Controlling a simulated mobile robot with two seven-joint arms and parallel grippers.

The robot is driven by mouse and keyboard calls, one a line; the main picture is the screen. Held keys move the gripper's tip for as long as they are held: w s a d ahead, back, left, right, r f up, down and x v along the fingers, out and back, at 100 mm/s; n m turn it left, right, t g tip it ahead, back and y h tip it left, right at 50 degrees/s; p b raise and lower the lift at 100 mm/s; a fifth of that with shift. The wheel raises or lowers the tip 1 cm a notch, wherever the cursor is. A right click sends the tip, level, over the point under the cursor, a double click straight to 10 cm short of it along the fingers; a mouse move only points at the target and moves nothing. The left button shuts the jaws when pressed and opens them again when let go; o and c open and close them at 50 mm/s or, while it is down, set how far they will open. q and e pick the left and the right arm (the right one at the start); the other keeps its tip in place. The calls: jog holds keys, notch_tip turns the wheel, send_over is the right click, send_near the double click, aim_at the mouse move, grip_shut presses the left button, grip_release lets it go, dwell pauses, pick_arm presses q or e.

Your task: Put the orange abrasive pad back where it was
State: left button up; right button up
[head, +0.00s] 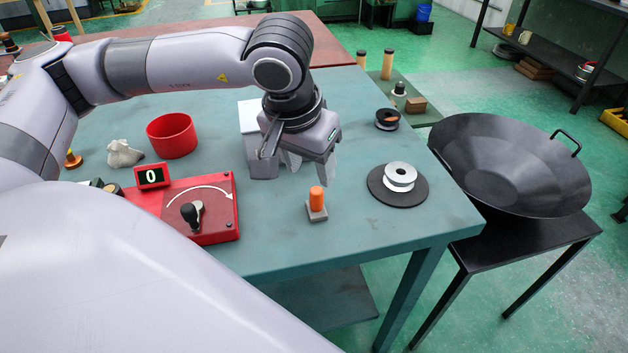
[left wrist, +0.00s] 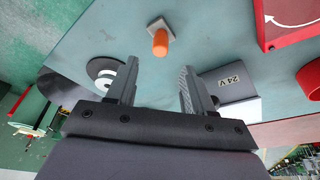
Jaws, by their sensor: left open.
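The orange abrasive pad (head: 316,198) appears to be the small grey square block with an upright orange grip, standing on the green table (head: 275,225) near its front edge. It also shows in the left wrist view (left wrist: 160,42), ahead of the fingertips. My left gripper (head: 311,172) is open and empty, above the table and just behind the pad, apart from it. In the left wrist view its two fingers (left wrist: 158,84) are spread with nothing between them. My right gripper is not in view.
A silver spool on a black disc (head: 397,190) stands right of the pad. A red panel with a dial (head: 205,215) lies left. A grey box marked 24 V (left wrist: 228,84) stands close to my left gripper. A red bowl (head: 171,137) is farther left; a black wok (head: 515,170) is right.

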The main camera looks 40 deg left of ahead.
pick_arm(q)
jog(key=v, duration=0.3)
jog(key=shift+s+r, duration=0.15)
jog(key=shift+r, duration=0.15)
dwell(0.3)
